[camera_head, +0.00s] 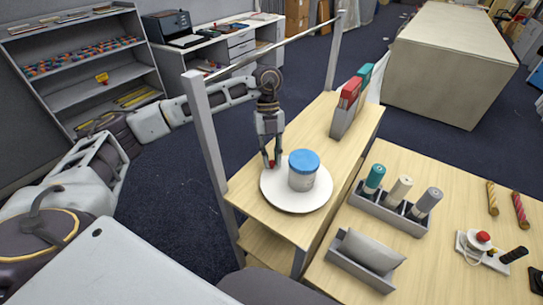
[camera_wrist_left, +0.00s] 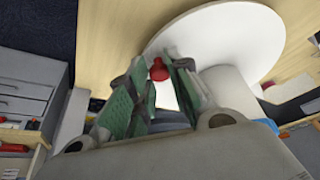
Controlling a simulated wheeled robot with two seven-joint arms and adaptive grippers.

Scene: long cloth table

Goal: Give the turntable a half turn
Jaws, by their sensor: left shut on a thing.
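The turntable (camera_head: 309,203) is a round white disc on the wooden shelf top. A white jar with a blue lid (camera_head: 304,162) stands upright on it. A small red knob (camera_head: 271,163) sits near the disc's far left rim; it also shows in the left wrist view (camera_wrist_left: 158,70). My left gripper (camera_head: 272,160) points down at the rim, its fingers shut on the red knob. In the left wrist view the green-padded fingers (camera_wrist_left: 155,88) stand on either side of the knob, over the white disc (camera_wrist_left: 228,40). My right gripper is not in view.
A metal rail on posts (camera_head: 210,140) runs along the shelf's left side, close to my left arm. A red and teal file holder (camera_head: 346,108) stands behind. A grey rack with bottles (camera_head: 390,208) and a grey tray (camera_head: 352,265) are on the right.

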